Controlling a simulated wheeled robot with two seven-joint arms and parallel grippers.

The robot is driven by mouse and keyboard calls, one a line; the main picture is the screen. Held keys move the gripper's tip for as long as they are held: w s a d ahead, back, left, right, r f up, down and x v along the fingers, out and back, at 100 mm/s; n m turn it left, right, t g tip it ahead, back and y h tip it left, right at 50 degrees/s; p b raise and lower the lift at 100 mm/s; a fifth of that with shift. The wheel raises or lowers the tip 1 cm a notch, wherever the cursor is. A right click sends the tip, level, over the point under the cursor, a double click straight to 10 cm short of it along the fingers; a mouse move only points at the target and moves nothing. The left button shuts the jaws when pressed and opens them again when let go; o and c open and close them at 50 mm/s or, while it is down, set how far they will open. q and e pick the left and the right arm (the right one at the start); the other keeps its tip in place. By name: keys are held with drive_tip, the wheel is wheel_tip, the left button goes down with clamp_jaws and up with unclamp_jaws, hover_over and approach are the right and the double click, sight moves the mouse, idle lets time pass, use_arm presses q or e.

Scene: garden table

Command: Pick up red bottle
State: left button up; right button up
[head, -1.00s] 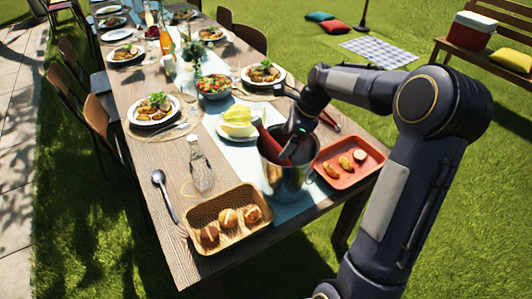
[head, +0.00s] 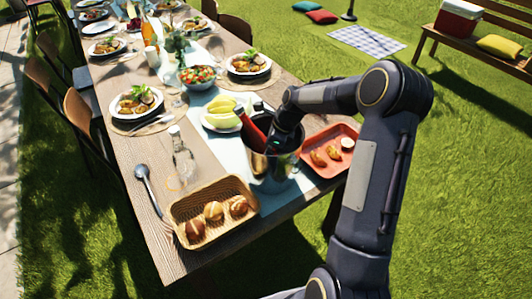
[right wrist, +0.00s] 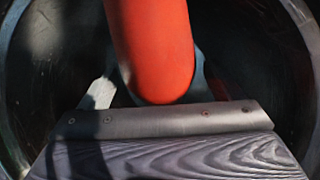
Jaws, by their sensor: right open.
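The red bottle (head: 253,134) leans in a shiny metal bucket (head: 272,176) near the table's front end, its upper part above the rim. My right gripper (head: 279,146) reaches down into the bucket mouth beside the bottle. Its fingertips are largely hidden in the head view. In the right wrist view, the bottle (right wrist: 155,50) appears as a red rounded shape just beyond the gripper body, with a finger partly visible on either side (right wrist: 150,88). The gripper is open; I cannot tell whether it touches the bottle. My left gripper is out of view.
A wicker basket of rolls (head: 182,211) stands left of the bucket, and a red tray with food (head: 347,134) right of it. A plate of yellow fruit (head: 222,122) is close behind. A clear glass bottle (head: 182,158) and a ladle (head: 147,187) are further left.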

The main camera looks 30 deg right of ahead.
drive_tip(key=shift+c, duration=0.4)
drive_tip(key=c, duration=1.7)
drive_tip(key=shift+w+r, duration=0.1)
drive_tip(key=shift+r, duration=0.05)
drive_tip(key=shift+c, duration=0.3)
